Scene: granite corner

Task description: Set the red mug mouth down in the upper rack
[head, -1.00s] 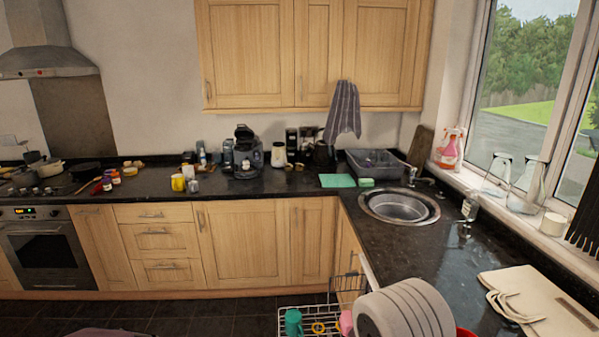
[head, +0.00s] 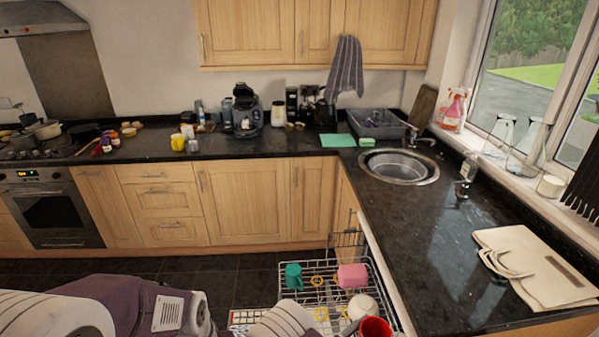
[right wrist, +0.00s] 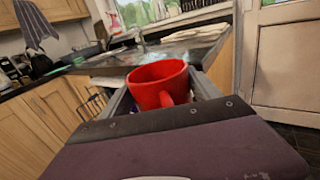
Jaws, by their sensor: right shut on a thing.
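The red mug (head: 377,328) is at the bottom edge of the head view, in front of the near right part of the wire rack (head: 262,301). In the right wrist view the red mug (right wrist: 158,82) stands mouth up and slightly tilted, its handle towards the camera. My right gripper (right wrist: 166,88) is shut on it, one grey finger on each side. The head view cuts off the lower part of the mug. My left gripper's fingers are not in view.
The rack holds a teal mug (head: 293,277), a pink item (head: 352,276), a white rounded dish (head: 362,307) and yellow rings. The counter edge runs along its right. A cream bag (head: 530,265) lies on the counter. Free wire floor shows between the items.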

